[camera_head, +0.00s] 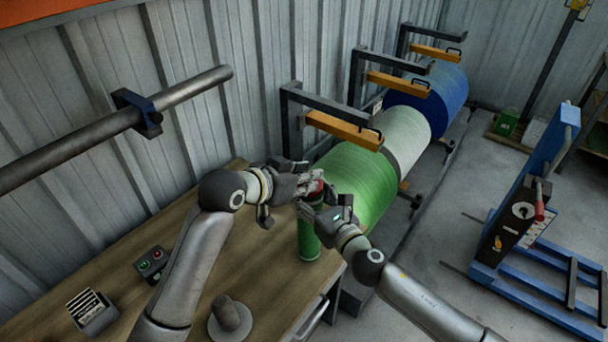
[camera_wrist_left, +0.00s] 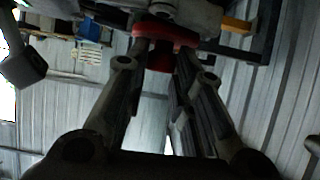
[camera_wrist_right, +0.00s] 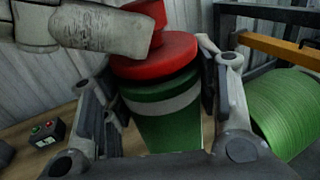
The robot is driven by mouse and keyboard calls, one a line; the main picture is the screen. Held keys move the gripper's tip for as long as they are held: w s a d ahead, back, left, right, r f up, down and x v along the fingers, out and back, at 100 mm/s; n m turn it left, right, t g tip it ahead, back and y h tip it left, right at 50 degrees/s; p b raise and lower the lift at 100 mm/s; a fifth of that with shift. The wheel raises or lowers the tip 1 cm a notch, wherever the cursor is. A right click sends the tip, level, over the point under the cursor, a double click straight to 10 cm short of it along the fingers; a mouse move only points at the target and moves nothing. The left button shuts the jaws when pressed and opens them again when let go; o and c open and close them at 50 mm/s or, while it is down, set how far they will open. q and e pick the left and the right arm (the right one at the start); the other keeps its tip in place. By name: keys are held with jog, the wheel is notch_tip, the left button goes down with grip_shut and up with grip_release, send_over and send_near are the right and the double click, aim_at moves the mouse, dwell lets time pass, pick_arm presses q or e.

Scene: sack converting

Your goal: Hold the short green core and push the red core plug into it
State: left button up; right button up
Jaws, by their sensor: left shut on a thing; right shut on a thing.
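The short green core (camera_head: 308,240) stands upright at the right end of the wooden table. In the right wrist view the core (camera_wrist_right: 172,132) has a white band near its top, between the fingers of my right gripper (camera_wrist_right: 165,92), which is shut on it. The red core plug (camera_head: 317,187) is at the core's top; its wide flange (camera_wrist_right: 155,55) covers the mouth. I cannot tell whether a small gap remains under the flange. My left gripper (camera_head: 309,180) is shut on the plug from above; its fingers reach the plug (camera_wrist_left: 160,56) in the left wrist view.
A button box (camera_head: 151,263), a card holder (camera_head: 92,311) and a grey rounded object on a disc (camera_head: 230,318) lie on the table (camera_head: 120,230). A blue lift frame (camera_head: 525,200) is at right.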

pick_arm(q)
jog(key=o, duration=1.1)
jog(key=shift+c, duration=0.2)
jog(key=v, duration=1.2)
jog(key=shift+f, duration=0.1)
pick_arm(e)
jog(key=o, duration=1.4)
jog(key=shift+c, duration=0.2)
